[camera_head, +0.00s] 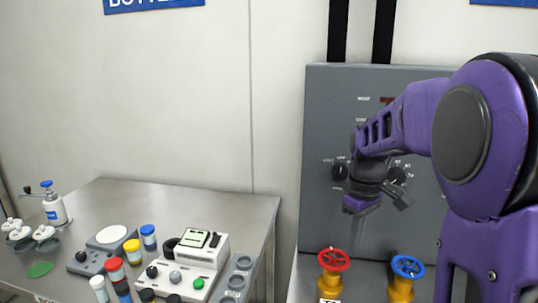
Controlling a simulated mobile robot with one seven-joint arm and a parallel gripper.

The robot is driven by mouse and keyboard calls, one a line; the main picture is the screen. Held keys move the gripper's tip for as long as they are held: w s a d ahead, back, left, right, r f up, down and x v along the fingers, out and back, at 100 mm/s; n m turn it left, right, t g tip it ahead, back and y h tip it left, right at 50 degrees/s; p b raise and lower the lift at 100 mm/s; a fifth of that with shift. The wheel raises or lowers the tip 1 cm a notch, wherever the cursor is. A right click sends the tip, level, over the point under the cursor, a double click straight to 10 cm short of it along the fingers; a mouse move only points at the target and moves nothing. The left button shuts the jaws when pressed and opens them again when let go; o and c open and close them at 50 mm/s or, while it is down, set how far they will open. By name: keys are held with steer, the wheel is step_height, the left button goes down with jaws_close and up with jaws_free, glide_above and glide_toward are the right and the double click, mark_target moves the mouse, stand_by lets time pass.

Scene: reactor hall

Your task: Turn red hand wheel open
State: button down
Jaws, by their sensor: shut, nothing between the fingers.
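The red hand wheel (333,260) sits on top of a yellow-gold valve body (331,287) at the bottom of the head view, right of the middle. My gripper (361,208) is above it and slightly to the right in the picture, at the end of my purple arm. It points downward, shut and empty, and appears apart from the wheel. The fingertips are small and hard to make out. The lower part of the valve is cut off by the picture's edge.
A blue hand wheel (408,267) on a similar valve stands right of the red one. A grey control panel (322,110) with knobs rises behind. On the left, a steel table (190,200) holds bottles, a scale and a white instrument. A gap separates it from the valve bench.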

mark_target(334, 259)
step_height(334, 259, down, 6)
steer(key=n+b, duration=0.2)
steer(key=b, duration=0.3)
steer(key=shift+s+a+f+n, duration=0.25)
steer(key=shift+a+n, duration=0.15)
steer(key=shift+w+a, duration=0.15)
steer(key=shift+w, duration=0.15)
stand_by(0.6)
steer(key=shift+w+d+r, duration=0.1)
steer(key=shift+d, duration=0.1)
steer(key=shift+w+d+p, duration=1.05)
steer(key=shift+w+p, duration=0.15)
steer(key=shift+p, duration=0.55)
steer(key=shift+w, duration=0.3)
steer(key=shift+d+p, duration=0.35)
